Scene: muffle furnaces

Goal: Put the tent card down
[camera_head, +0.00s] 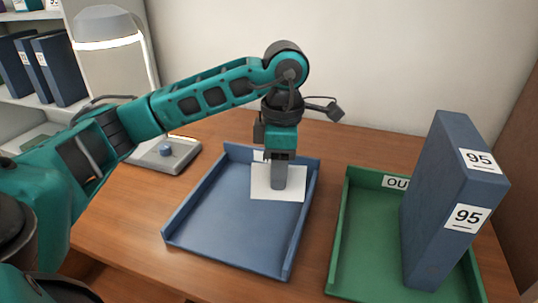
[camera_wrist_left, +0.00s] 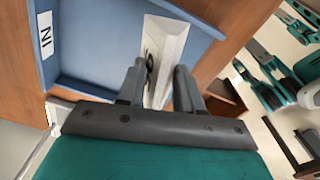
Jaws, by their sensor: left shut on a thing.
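The white tent card (camera_head: 265,188) is in my left gripper (camera_head: 279,182), over the far part of the blue tray (camera_head: 222,215). In the left wrist view the card (camera_wrist_left: 166,48) stands between the two fingers of the gripper (camera_wrist_left: 160,85), with dark marks on one face. The fingers are shut on it. The blue tray's floor (camera_wrist_left: 95,45) lies beyond, and its wall bears an "IN" label (camera_wrist_left: 45,35). I cannot tell whether the card's lower edge touches the tray floor. My right gripper is not in view.
A green tray (camera_head: 345,230), its label partly hidden, sits to the right with a tall blue binder (camera_head: 425,190) marked 95 upright in it. A lamp (camera_head: 110,60) stands at the back left of the wooden desk (camera_head: 125,220). The blue tray's near part is empty.

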